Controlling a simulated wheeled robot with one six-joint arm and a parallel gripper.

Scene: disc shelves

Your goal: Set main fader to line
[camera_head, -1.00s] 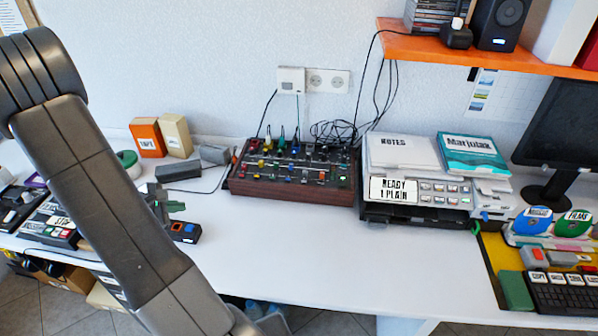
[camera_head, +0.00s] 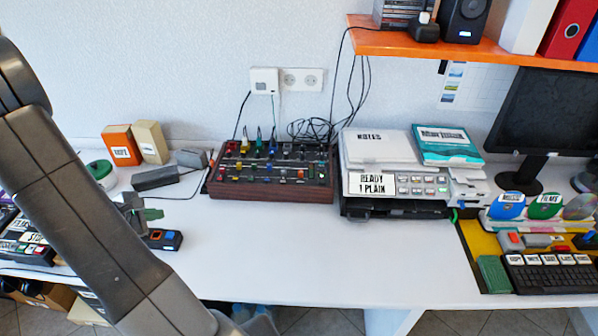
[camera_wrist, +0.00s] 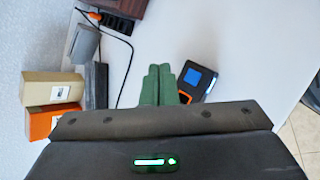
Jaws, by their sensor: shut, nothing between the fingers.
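The mixer (camera_head: 270,172), a dark panel in a reddish-brown wooden case with coloured knobs and faders, stands at the back middle of the white desk. Which control is the main fader, and where the line is, are too small to tell. My gripper (camera_head: 150,213) is left of the mixer and nearer the front edge, apart from it. In the wrist view my green fingers (camera_wrist: 159,72) are shut together and empty. A corner of the mixer's wooden case (camera_wrist: 128,6) shows at the top of the wrist view.
A small black box with blue and orange buttons (camera_head: 165,240) lies beside my fingers. Grey blocks (camera_head: 154,178) and orange and cream boxes (camera_head: 122,146) stand at the back left. A printer (camera_head: 398,185) stands right of the mixer. The desk in front of the mixer is clear.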

